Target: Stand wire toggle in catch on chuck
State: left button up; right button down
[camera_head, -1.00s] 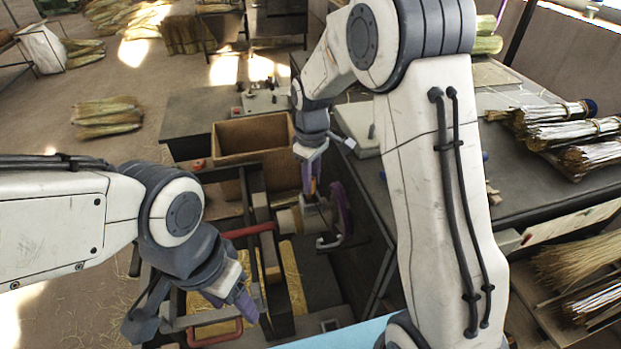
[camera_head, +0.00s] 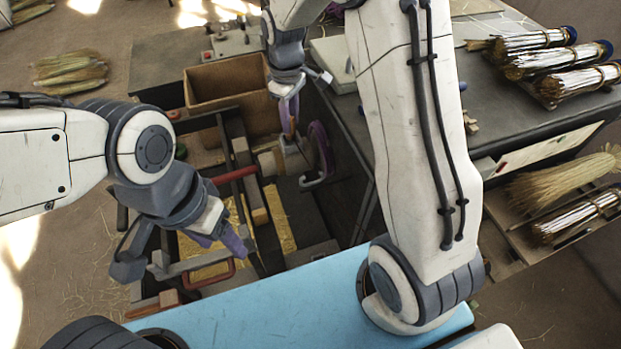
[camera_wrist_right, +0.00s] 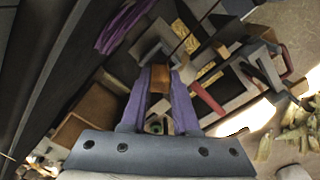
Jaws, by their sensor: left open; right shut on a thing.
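My right gripper (camera_head: 288,116) reaches down from above with purple fingers. It is shut on a small orange-brown piece, which shows between the fingertips in the right wrist view (camera_wrist_right: 160,78). I cannot tell whether this piece is the wire toggle. Below the fingertips is the chuck (camera_head: 270,162), a pale cylinder beside a purple disc (camera_head: 321,148). The held piece is close over the chuck; whether they touch is unclear. The catch cannot be made out. My left gripper (camera_head: 220,242) is open and empty, left of the chuck over the machine frame.
A red-handled bar (camera_head: 232,175) crosses the frame left of the chuck. An open cardboard box (camera_head: 228,85) stands behind. A dark bench (camera_head: 450,95) with broom bundles (camera_head: 535,42) is at right. A light-blue surface (camera_head: 300,290) lies in front.

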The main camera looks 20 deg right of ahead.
jog(key=shift+f, duration=0.15)
jog(key=shift+f+b, duration=0.6)
jog(key=shift+f, duration=0.25)
jog(key=c, duration=0.6)
grip_release()
